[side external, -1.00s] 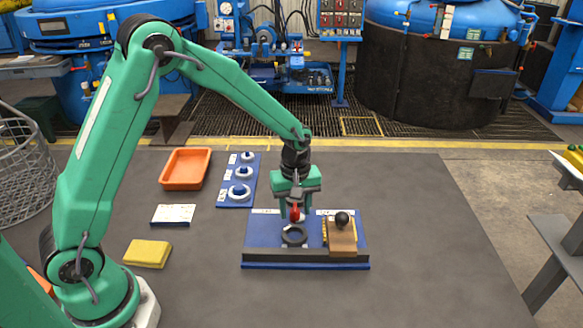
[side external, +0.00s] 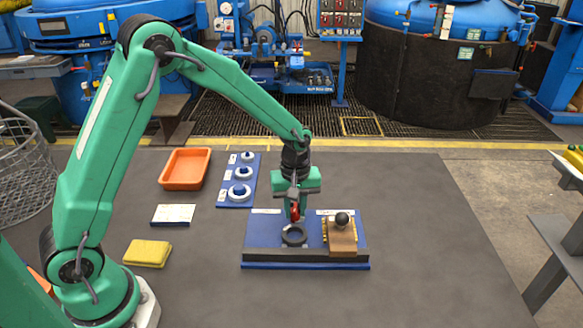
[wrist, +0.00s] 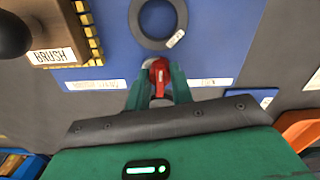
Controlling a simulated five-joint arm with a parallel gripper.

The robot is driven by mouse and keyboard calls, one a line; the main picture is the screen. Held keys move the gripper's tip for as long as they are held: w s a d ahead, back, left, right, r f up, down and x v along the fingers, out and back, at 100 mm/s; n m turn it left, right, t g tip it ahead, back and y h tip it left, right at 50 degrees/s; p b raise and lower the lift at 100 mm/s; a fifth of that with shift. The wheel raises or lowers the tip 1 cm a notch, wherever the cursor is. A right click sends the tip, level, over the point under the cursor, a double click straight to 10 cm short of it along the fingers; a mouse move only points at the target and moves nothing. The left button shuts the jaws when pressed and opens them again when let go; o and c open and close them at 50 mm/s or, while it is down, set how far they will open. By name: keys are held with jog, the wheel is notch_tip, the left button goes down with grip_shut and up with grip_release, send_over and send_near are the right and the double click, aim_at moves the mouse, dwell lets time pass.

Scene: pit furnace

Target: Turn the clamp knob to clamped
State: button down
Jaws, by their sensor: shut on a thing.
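The red clamp knob (side external: 295,211) stands on the blue base plate (side external: 262,238), behind a dark grey ring (side external: 283,238). My gripper (side external: 294,213) points down over the plate and is shut on the knob. In the wrist view the red knob (wrist: 159,72) shows between the two green fingers of my gripper (wrist: 160,88), which hide part of it. White labels (wrist: 95,86) lie on the plate on both sides of the knob; I cannot read them clearly.
A wooden brush block (side external: 342,240) with a black ball handle sits on the plate's right side, close to my gripper. An orange tray (side external: 186,170), a blue board (side external: 231,203) with several white rings, a card (side external: 173,215) and a yellow cloth (side external: 148,254) lie left. The table's right side is clear.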

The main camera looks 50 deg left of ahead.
aim_at(295, 207)
jog(key=m, duration=1.2)
jog(key=shift+m, duration=0.3)
dwell(0.4)
jog(key=c, duration=1.2)
grip_release()
jog(key=shift+r, duration=0.1)
jog(key=shift+r, duration=3.85)
